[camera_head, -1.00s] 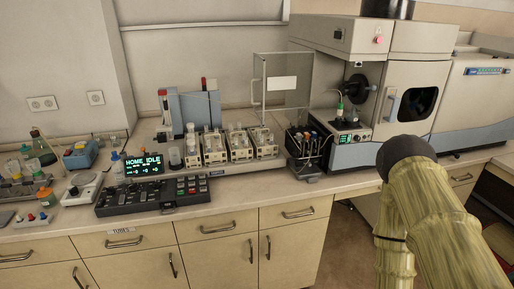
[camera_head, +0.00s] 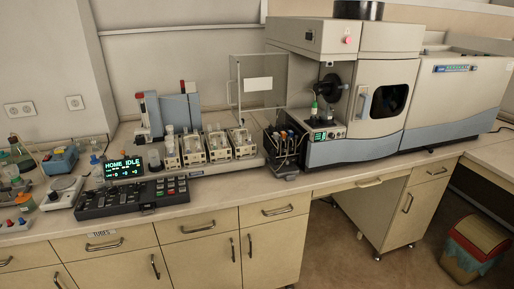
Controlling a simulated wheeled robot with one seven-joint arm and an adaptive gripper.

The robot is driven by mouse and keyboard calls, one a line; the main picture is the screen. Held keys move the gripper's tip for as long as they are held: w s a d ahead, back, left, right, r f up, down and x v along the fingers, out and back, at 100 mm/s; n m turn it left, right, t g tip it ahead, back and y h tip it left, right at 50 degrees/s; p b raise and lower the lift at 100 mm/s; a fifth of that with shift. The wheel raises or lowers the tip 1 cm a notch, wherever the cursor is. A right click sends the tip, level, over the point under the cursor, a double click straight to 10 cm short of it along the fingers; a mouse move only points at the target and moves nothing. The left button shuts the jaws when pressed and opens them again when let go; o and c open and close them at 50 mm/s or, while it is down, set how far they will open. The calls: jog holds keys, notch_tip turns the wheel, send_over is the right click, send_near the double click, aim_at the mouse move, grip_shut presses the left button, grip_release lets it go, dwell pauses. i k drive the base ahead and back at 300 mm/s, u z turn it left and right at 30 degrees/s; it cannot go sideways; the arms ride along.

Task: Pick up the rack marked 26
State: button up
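Several small pale racks with clear tubes stand in a row on the autosampler deck in the middle of the counter: a left rack (camera_head: 193,149), a middle rack (camera_head: 218,146) and a right rack (camera_head: 240,142). Any numbers on them are too small to read, so I cannot tell which is marked 26. A narrower holder (camera_head: 171,152) with tubes stands at the row's left end. My gripper and arm are not in view.
A black control panel (camera_head: 133,197) and a display reading "HOME IDLE" (camera_head: 124,168) stand in front and left. A clear upright panel (camera_head: 262,80) is behind the racks. A dark bottle holder (camera_head: 285,150) and the large spectrometer (camera_head: 375,90) are right. A bin (camera_head: 475,248) stands on the floor.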

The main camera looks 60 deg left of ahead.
aim_at(194, 157)
jog(key=z, duration=0.25)
jog(key=i, duration=3.15)
jog(key=u, duration=4.2)
jog(key=i, duration=0.75)
